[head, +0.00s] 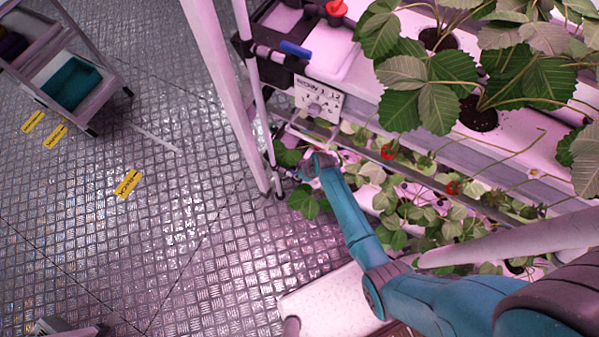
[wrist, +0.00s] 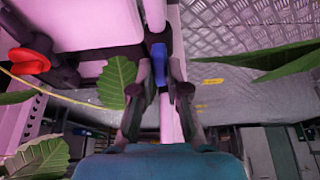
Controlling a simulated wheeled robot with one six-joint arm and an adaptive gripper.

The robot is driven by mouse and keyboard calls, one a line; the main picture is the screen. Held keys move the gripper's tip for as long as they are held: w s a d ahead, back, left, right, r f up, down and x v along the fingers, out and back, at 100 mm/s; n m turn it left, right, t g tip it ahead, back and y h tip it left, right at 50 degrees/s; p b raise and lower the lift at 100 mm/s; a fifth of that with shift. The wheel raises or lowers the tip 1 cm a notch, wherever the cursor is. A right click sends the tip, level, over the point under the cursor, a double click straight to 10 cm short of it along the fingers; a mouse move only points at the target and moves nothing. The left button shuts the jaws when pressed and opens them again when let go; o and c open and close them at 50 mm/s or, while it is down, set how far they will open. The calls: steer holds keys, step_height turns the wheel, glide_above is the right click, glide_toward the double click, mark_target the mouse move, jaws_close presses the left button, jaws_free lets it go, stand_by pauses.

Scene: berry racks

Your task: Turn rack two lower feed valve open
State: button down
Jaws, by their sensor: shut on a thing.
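In the wrist view a blue valve handle (wrist: 159,62) lies between the fingertips of my gripper (wrist: 161,76), lined up with a pale pipe (wrist: 168,117). My gripper is shut on this handle. In the head view my arm reaches down to the lower tier at the rack's end, and the fingers and the held handle are too small and covered to make out. Another blue handle (head: 295,49) shows on the upper tier, above the rack's white sign (head: 318,98).
A red valve knob (wrist: 29,60) sits left of my gripper in the wrist view; another (head: 337,8) is on the upper tier. Strawberry leaves (head: 435,85) overhang the rack, and a leaf (wrist: 117,82) is near my left finger.

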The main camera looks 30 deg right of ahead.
steer(key=shift+n, duration=0.5)
steer(key=c, duration=1.2)
jaws_free()
steer(key=shift+o, duration=0.2)
steer(key=shift+s+d+r, duration=0.2)
steer(key=shift+s+r, duration=0.05)
steer(key=shift+r, duration=0.3)
steer(key=s+d, duration=0.7)
steer(key=s, duration=0.2)
steer(key=shift+s, duration=0.25)
